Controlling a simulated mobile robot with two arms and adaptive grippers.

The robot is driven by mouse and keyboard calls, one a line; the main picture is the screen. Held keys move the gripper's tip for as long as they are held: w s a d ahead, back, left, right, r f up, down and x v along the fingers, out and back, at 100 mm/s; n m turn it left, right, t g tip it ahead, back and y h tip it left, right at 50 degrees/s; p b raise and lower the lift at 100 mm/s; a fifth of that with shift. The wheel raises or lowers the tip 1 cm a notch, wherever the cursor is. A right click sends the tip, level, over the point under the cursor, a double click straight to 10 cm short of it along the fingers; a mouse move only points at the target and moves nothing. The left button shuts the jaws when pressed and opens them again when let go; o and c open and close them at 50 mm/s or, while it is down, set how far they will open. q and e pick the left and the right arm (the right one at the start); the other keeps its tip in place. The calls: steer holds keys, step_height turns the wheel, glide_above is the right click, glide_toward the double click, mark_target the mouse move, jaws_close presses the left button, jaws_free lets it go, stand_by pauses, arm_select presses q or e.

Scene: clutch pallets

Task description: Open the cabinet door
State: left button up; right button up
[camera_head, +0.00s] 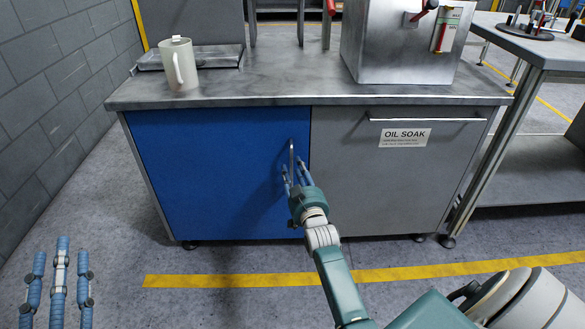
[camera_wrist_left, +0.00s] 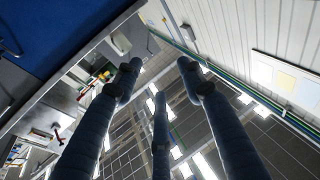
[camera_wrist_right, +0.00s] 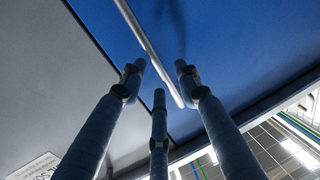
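The cabinet's blue door (camera_head: 215,170) looks closed, flush beside the grey drawer front (camera_head: 390,170). Its upright metal bar handle (camera_head: 291,152) is near the door's right edge. My right gripper (camera_head: 292,178) is at the handle's lower part, fingers pointing at the door. In the right wrist view the handle (camera_wrist_right: 148,45) runs between the spread fingertips (camera_wrist_right: 158,82); I cannot tell whether they touch it. My left gripper (camera_head: 60,262) is open and empty, low at the left, away from the cabinet. The left wrist view shows its spread fingers (camera_wrist_left: 158,82).
The worktop (camera_head: 290,88) carries a pale mug (camera_head: 178,65), a metal tray (camera_head: 215,57) and a steel box (camera_head: 400,45). A grey block wall (camera_head: 60,90) stands at the left. A metal table (camera_head: 530,50) stands at the right. The floor before the blue door is clear.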

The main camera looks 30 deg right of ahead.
arm_select(q)
steer(key=r+t, duration=0.1)
steer(key=s+r+t, duration=0.1)
steer(key=r, duration=0.1)
steer(key=s+r+h, duration=0.1)
steer(key=r, duration=0.1)
steer(key=shift+d+r+t+b, duration=0.1)
steer(key=shift+r+t+b, duration=0.15)
steer(key=shift+t+b, duration=0.15)
arm_select(e)
steer(key=x, duration=0.3)
jaws_close()
